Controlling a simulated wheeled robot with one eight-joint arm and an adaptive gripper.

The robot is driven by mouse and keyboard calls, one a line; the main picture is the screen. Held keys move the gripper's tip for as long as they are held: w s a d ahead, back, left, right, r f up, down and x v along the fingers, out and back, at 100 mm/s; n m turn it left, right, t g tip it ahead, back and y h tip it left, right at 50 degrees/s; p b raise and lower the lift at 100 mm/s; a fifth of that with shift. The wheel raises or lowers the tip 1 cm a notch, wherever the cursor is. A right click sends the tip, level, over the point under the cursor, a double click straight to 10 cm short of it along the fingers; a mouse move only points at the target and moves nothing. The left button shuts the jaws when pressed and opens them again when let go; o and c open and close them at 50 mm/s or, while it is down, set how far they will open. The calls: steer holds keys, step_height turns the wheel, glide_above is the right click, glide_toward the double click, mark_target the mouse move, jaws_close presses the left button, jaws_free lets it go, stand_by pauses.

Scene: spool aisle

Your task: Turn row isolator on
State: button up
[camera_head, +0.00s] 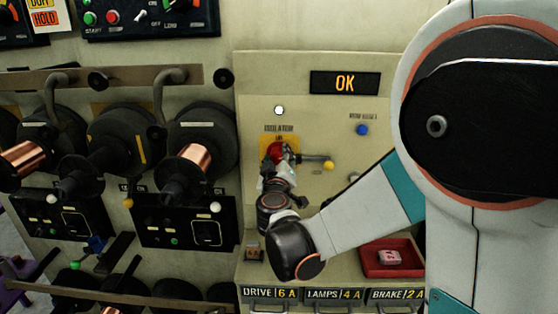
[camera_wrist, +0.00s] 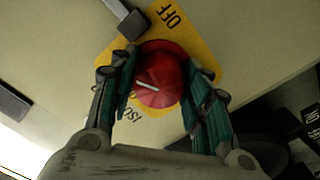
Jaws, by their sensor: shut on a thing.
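The row isolator is a red rotary knob (camera_wrist: 160,76) with a pale pointer line, on a yellow plate (camera_wrist: 186,42) marked OFF and ISO. In the wrist view my gripper (camera_wrist: 162,88) has its teal-padded fingers on both sides of the knob, gripping it. In the head view the knob (camera_head: 275,152) shows at the panel's left, under the word ISOLATOR, with my gripper (camera_head: 274,168) against it and hiding much of the plate. The pointer line lies slanted across the knob; the ON mark is not readable.
A blue button (camera_head: 362,130) and a yellow-tipped lever (camera_head: 328,165) sit to the right. A red tray (camera_head: 408,270) holds a small pink thing. Spools of copper wire (camera_head: 196,158) stand out at left.

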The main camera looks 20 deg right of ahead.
steer(key=n, duration=1.2)
steer(key=shift+r+n, duration=0.1)
steer(key=shift+n, duration=0.3)
stand_by(0.3)
steer(key=o, duration=0.8)
steer(key=shift+c, duration=0.2)
steer(key=v, duration=0.7)
steer(key=shift+s, duration=0.25)
